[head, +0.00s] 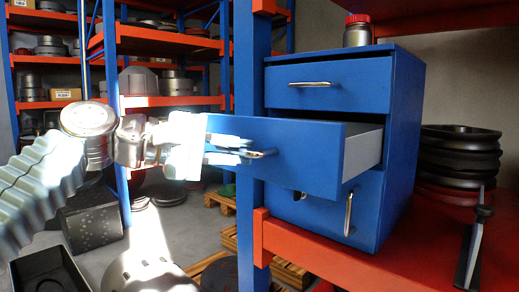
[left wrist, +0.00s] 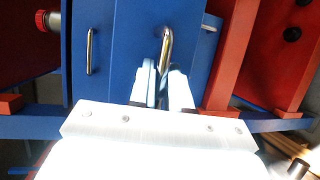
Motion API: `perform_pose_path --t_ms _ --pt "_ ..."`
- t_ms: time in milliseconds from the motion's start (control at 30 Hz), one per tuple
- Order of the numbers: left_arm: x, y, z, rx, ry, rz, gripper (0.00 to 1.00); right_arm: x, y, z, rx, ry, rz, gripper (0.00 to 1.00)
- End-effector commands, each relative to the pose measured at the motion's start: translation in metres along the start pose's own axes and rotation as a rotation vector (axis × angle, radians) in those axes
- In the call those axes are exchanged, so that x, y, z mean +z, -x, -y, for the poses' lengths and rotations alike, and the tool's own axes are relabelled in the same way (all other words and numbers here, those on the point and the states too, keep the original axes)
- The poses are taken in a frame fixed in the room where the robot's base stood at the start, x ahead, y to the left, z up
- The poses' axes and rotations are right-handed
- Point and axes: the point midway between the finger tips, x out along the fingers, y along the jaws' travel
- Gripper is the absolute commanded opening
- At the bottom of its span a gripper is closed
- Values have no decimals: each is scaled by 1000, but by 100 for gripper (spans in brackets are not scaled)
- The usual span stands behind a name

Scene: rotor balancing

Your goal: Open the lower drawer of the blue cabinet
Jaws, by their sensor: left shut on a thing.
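The blue cabinet (head: 400,150) stands on a red shelf. Its upper drawer (head: 330,84) is closed. The lower drawer (head: 300,157) below it is pulled well out, with its light grey side wall showing. My left gripper (head: 240,150) reaches in from the left and is shut on the lower drawer's metal handle (head: 262,153). In the left wrist view the fingers (left wrist: 165,88) close around one end of this handle (left wrist: 166,48). The upper drawer's handle (left wrist: 90,52) shows beside it, free. My right gripper is not in view.
A compartment with a vertical handle (head: 348,212) is under the open drawer. A red-lidded jar (head: 357,30) stands on the cabinet. Black discs (head: 458,150) are stacked to its right. A blue post (head: 252,110) of the shelf rises just left of the cabinet.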

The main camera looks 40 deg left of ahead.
Motion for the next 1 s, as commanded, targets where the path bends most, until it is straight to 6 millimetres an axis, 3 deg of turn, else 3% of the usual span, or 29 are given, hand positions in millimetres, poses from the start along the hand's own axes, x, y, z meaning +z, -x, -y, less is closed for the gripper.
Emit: perform_pose_path --t_ms 267,700,733,833,1000 --pt "9 23 6 -3 2 1 0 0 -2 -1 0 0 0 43" --pt "10 25 7 -4 2 1 0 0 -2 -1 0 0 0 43" --pt "10 25 7 -4 2 1 22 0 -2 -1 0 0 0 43" --pt "10 25 6 -3 1 1 37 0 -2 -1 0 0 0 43" --pt "10 25 6 -2 1 1 38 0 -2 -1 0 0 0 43"
